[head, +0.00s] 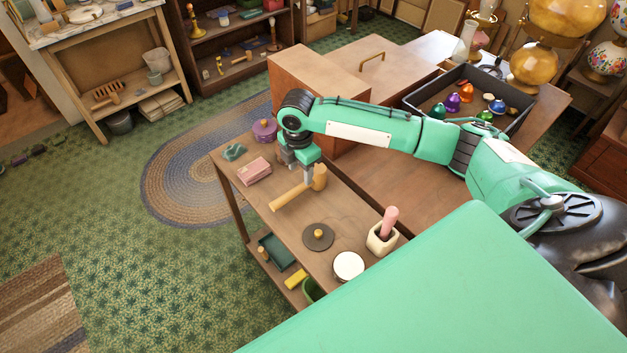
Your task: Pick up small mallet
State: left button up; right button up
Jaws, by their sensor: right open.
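The small wooden mallet (288,197) lies on the narrow wooden table (285,225) in the head view. Its handle points to the lower left and its round head is at the upper right. My right gripper (307,181) points down at the mallet, where the handle meets the head. Its jaws are open, and the fingers partly hide the mallet there. I cannot tell whether the fingers touch it. My left gripper is not in view.
A pink block (254,171), a purple pot (264,130), a dark disc (318,237), a white round tin (348,267) and a cream mortar with pink pestle (382,238) share the tabletop. A dark tray (408,101) of coloured pieces stands behind my arm.

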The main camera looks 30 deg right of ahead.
aim_at(299, 186)
jog(key=f, duration=0.3)
jog(key=f+p, duration=0.1)
jog(key=f, duration=0.5)
jog(key=shift+w+a, duration=0.1)
jog(key=shift+w, duration=0.25)
jog(key=shift+r, duration=0.1)
jog(key=c, duration=1)
